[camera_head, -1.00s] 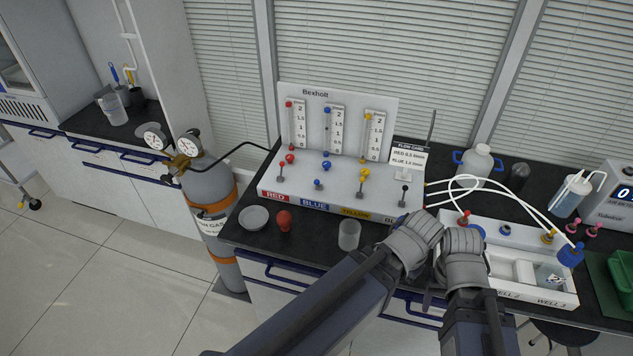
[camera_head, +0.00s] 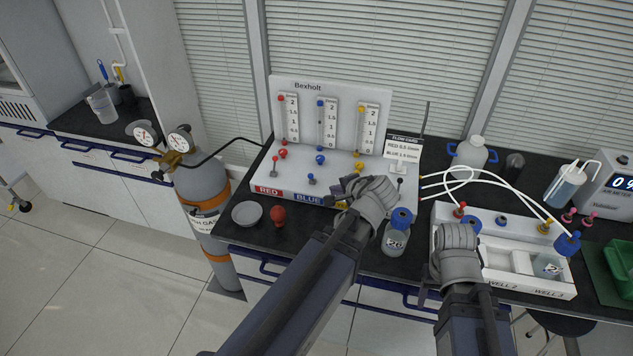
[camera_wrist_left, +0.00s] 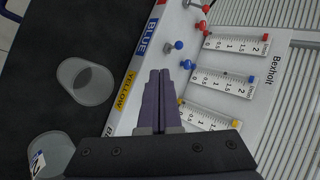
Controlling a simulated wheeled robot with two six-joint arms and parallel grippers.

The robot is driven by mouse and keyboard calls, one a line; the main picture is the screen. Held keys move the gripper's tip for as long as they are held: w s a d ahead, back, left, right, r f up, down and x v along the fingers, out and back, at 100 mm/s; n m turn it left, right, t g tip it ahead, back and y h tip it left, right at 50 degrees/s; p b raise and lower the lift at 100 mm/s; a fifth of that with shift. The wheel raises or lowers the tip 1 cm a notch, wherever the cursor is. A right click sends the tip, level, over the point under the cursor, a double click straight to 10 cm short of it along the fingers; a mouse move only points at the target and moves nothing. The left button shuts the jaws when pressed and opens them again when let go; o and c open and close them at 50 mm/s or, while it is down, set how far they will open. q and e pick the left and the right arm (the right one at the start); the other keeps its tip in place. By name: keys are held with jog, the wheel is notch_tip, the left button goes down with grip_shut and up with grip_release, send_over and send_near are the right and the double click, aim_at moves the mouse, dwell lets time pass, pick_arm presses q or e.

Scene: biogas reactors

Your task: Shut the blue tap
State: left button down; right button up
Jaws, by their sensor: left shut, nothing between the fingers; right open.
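The flow panel (camera_head: 330,112) stands on the bench with red, blue and yellow columns. In the blue column a short grey lever with a blue ball, the blue tap (camera_head: 312,179), sits above the BLUE label, and a larger blue knob (camera_head: 320,160) is behind it. Both show in the left wrist view, the tap (camera_wrist_left: 179,45) above the knob (camera_wrist_left: 186,64). My left gripper (camera_wrist_left: 160,73) is shut and empty, its tips beside the tap and apart from it. In the head view it (camera_head: 347,183) hides the yellow lever. My right gripper (camera_head: 436,280) is open over the white tray's front; its fingers are mostly hidden.
A blue-capped bottle (camera_head: 396,240) stands between my arms. The white well tray (camera_head: 520,262) with tubes is at right.

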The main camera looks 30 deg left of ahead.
pick_arm(q)
jog(key=b, duration=0.6)
send_near(312, 178)
jog(key=x, duration=0.6)
jog(key=shift+f, duration=0.6)
jog(key=shift+w+r+g+p, duration=0.2)
jog(key=shift+r+g+p, duration=0.1)
jog(key=shift+p, duration=0.2)
